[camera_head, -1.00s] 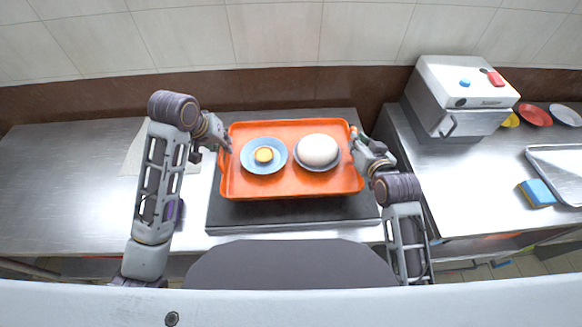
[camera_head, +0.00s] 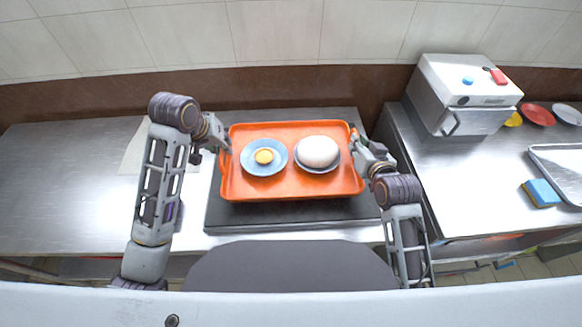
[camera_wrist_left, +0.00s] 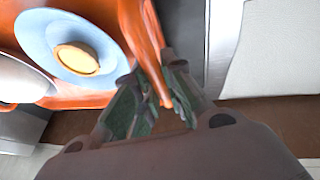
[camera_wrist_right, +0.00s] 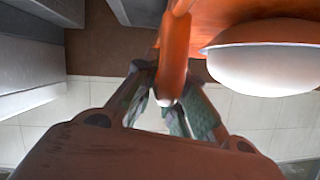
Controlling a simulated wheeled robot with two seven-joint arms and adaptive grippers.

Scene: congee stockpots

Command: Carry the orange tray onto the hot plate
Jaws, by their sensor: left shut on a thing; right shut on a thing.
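The orange tray (camera_head: 290,189) is level over the dark hot plate (camera_head: 290,215) in the head view; whether it touches the plate I cannot tell. On the tray are a blue plate (camera_head: 252,168) with a small yellow-orange item (camera_head: 264,156) and a bowl (camera_head: 318,171) with a white dome (camera_head: 318,151). My left gripper (camera_head: 226,147) is shut on the tray's left rim; the left wrist view shows the rim (camera_wrist_left: 150,45) between its fingers. My right gripper (camera_head: 354,144) is shut on the right rim, which also shows in the right wrist view (camera_wrist_right: 173,65).
A steel counter (camera_head: 70,190) extends to the left, with a pale sheet (camera_head: 133,158) beside my left arm. On the right counter stand a white and steel machine (camera_head: 465,95), a blue and yellow sponge (camera_head: 541,193), a metal tray (camera_head: 562,165) and several coloured dishes (camera_head: 538,115).

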